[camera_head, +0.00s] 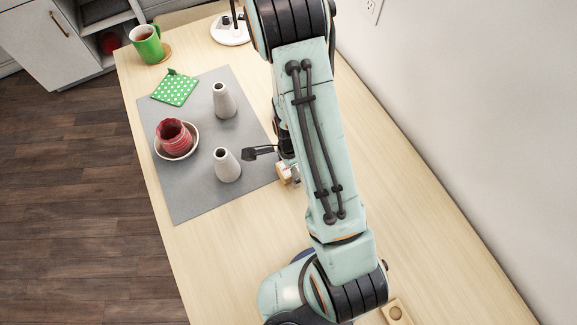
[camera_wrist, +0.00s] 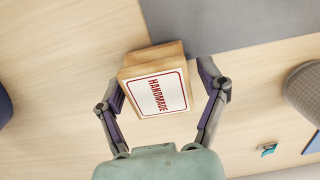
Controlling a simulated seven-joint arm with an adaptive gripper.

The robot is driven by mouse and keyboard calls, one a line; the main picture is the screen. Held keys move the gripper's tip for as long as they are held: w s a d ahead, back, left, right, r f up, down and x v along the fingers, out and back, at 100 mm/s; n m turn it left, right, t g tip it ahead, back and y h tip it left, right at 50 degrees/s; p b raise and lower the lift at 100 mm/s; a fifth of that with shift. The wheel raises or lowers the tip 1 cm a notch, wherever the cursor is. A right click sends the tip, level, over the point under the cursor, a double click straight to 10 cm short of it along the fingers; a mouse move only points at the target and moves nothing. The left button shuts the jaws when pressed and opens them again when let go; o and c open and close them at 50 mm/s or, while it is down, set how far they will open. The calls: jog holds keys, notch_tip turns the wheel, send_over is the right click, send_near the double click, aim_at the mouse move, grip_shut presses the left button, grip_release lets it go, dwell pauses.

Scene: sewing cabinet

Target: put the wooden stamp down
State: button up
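The wooden stamp (camera_wrist: 155,88) is a pale wood block with a white, red-bordered "HANDMADE" label facing the camera in the wrist view. In the head view the stamp (camera_head: 285,174) is partly hidden by my arm, at the grey mat's right edge. My gripper (camera_wrist: 162,80) has one finger on each side of it. The left finger is close against the stamp's side; whether it touches I cannot tell. A gap shows between the stamp and the right finger, so the gripper looks open. The stamp appears to be at the table surface, but its underside is hidden.
The grey mat (camera_head: 188,203) holds two pale cone-shaped vases (camera_head: 228,166) (camera_head: 223,101), a red ruffled pot (camera_head: 174,137) in a white bowl, and a green dotted cloth (camera_head: 174,88). A green mug (camera_head: 147,44) stands behind. The bare tabletop (camera_head: 395,190) is free at right.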

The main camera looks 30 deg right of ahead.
jog(key=shift+r, duration=0.15)
notch_tip(320, 180, up, 12)
jog(key=s+a+r+n, duration=0.3)
jog(key=s+r+n, duration=0.3)
jog(key=n, duration=0.3)
jog(key=s+a+r+n, duration=0.4)
jog(key=s+r+n, duration=0.2)
jog(key=s+n, duration=0.2)
jog(key=shift+s+n+y, duration=0.2)
jog(key=shift+n+y, duration=0.2)
jog(key=shift+n, duration=0.7)
